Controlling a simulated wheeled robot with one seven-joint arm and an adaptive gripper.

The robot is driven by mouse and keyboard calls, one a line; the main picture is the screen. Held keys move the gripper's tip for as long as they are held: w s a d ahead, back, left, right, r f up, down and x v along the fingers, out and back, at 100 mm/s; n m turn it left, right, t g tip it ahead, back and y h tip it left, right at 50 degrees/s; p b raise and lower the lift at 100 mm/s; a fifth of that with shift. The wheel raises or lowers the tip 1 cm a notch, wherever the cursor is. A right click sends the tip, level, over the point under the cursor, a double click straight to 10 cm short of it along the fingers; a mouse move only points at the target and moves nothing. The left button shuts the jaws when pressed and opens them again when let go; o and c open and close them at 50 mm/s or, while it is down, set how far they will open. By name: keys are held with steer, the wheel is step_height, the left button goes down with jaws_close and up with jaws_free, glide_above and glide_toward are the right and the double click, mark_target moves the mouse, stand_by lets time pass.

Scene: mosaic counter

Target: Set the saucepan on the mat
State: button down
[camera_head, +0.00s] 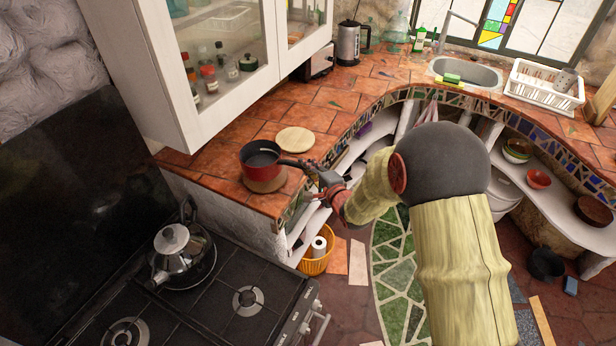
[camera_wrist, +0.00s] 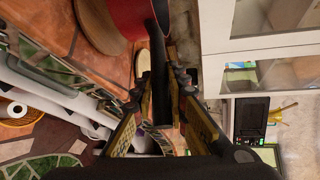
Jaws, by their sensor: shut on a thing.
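The wrist view shows the handle (camera_wrist: 161,105) between the fingers of my gripper (camera_wrist: 160,82), and the red wall of the saucepan (camera_wrist: 130,14).
A white wall cabinet (camera_head: 225,70) hangs above the counter (camera_head: 330,97). A stove (camera_head: 230,290) with a metal kettle (camera_head: 178,257) stands in front. A toaster (camera_head: 318,62) and an electric kettle (camera_head: 349,43) stand further back. Tiles between mat and toaster are clear.

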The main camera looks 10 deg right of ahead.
steer(key=f, duration=0.1)
steer(key=w+f, duration=0.1)
steer(key=f, duration=0.1)
steer(key=w+f+b, duration=0.1)
steer(key=shift+d+f, duration=0.15)
steer(key=shift+f, duration=0.25)
steer(key=c, duration=1.8)
jaws_free()
steer(key=shift+s+f, duration=0.1)
steer(key=shift+f, duration=0.1)
steer(key=shift+o, duration=0.2)
steer(key=p+v, duration=0.1)
steer(key=v, duration=1.1)
